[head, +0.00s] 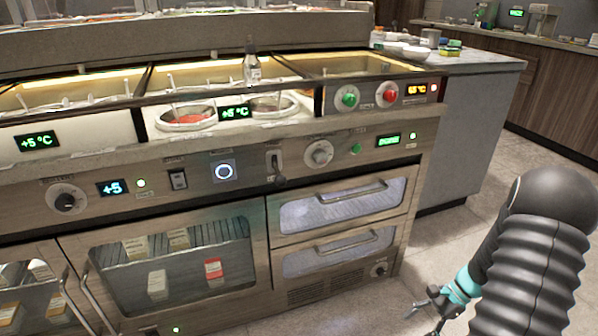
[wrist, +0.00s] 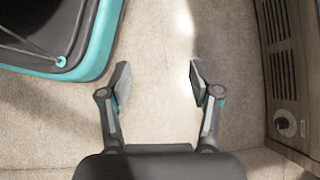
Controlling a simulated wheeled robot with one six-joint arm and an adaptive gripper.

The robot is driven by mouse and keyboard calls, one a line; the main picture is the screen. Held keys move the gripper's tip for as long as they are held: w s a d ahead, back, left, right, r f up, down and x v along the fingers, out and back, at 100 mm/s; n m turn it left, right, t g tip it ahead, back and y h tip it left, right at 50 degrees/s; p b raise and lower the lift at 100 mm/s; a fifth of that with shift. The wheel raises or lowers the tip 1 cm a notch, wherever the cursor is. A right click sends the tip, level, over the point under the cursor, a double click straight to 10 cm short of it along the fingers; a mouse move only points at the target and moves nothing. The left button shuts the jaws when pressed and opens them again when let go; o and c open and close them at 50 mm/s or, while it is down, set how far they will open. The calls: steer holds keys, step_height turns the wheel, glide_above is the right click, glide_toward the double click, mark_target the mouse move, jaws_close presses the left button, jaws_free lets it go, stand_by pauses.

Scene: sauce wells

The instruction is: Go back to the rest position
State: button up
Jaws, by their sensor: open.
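My gripper (wrist: 156,82) is open and empty in the wrist view, with bare floor between and beyond its two fingers. In the head view my gripper (head: 428,314) shows small at the lower right, at the end of my dark arm. It hangs low over the floor, to the right of the counter's front and apart from it.
A steel sauce counter (head: 190,148) with wells, knobs and glass doors fills the left and middle. Tiled floor (head: 480,165) lies open on the right.

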steer(key=s+a+r+n+t+h, duration=0.2)
steer(key=s+a+r+n, duration=0.2)
steer(key=r, duration=0.6)
steer(key=s+a+r+n+t+h, duration=0.3)
steer(key=s+a+r+n, duration=0.2)
steer(key=r, duration=0.6)
steer(key=s+a+r+n+t+h, duration=0.2)
steer(key=s+a+r+n, duration=0.3)
steer(key=r, duration=0.6)
steer(key=shift+s+a+n+t+h, duration=0.2)
steer(key=shift+a+n+t+h, duration=0.1)
steer(key=shift+a+n+h, duration=0.25)
